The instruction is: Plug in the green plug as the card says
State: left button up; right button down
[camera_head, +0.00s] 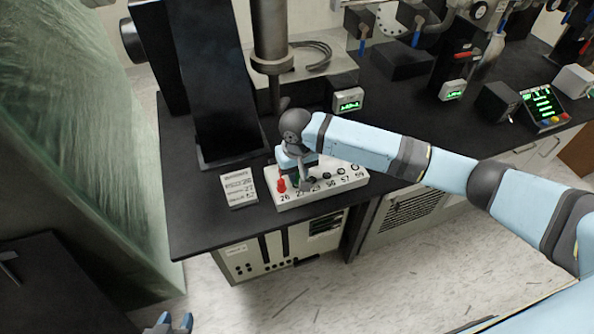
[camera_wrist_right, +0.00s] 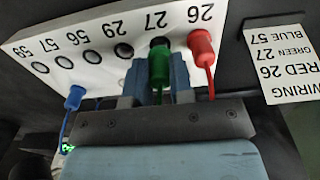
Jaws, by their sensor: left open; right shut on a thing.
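The green plug (camera_wrist_right: 158,68) is between the fingers of my right gripper (camera_wrist_right: 157,84), which is shut on it. Its far end is at the socket marked 27; I cannot tell whether it is inside. In the head view my right gripper (camera_head: 298,166) is over the white socket strip (camera_head: 345,183). The red plug (camera_wrist_right: 201,45) is at 26. The blue plug (camera_wrist_right: 75,97) is at the strip's near edge in the wrist view, apart from the open hole 57. The card (camera_head: 238,189) reads red 26, green 27, blue 57. My left gripper (camera_head: 175,322) is open and empty, low in the head view.
The strip lies on a black bench (camera_head: 205,232), with the card to its left. A dark upright panel (camera_head: 215,90) and a metal column (camera_head: 270,40) stand behind. A small green-lit display (camera_head: 348,100) is behind the strip. The floor in front is clear.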

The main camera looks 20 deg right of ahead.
jog(key=shift+f, duration=0.9)
jog(key=c, duration=0.9)
grip_release()
notch_tip(320, 180, up, 14)
jog(key=shift+b, duration=0.4)
